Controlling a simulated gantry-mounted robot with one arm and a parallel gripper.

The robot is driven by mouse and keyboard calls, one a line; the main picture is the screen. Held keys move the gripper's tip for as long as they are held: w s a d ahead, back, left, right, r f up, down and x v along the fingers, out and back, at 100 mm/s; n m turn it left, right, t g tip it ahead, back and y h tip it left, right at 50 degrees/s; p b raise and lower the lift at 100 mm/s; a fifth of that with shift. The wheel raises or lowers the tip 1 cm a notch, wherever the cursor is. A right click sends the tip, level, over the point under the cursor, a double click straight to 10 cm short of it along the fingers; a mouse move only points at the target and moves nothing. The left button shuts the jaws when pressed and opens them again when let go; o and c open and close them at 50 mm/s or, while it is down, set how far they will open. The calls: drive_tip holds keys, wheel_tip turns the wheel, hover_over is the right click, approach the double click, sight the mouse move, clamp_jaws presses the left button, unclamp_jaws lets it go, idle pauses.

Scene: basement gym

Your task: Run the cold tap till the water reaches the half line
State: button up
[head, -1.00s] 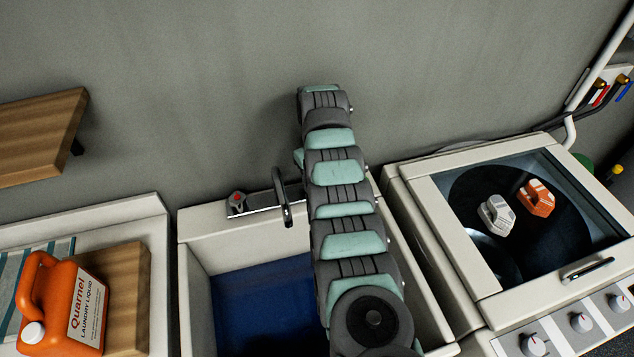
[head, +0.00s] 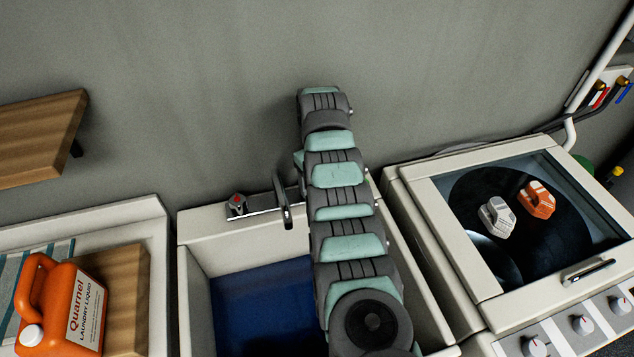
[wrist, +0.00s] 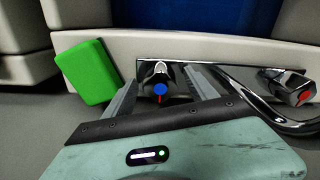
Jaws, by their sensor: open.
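The cold tap (wrist: 160,83), a chrome knob with a blue dot and a small red mark below it, shows in the wrist view. My gripper (wrist: 163,92) is open, with one finger on each side of this knob; whether they touch it I cannot tell. The curved spout (head: 284,202) and the red-marked hot tap (head: 237,204) stand on the same chrome plate. The sink (head: 197,260) has a deep blue interior; I cannot tell the water level, and no half line is visible. My arm hides the cold tap in the head view.
A green block (wrist: 88,72) lies beside my gripper on the sink's back ledge. An orange laundry liquid jug (head: 62,310) stands at left, below a wooden shelf (head: 40,135). At right is a washing machine (head: 480,290) with a white and an orange object on its glass-topped area.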

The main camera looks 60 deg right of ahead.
wheel_tip(320, 180, up, 11)
drive_tip(key=b, duration=0.1)
drive_tip(key=shift+b, duration=0.4)
idle(0.6)
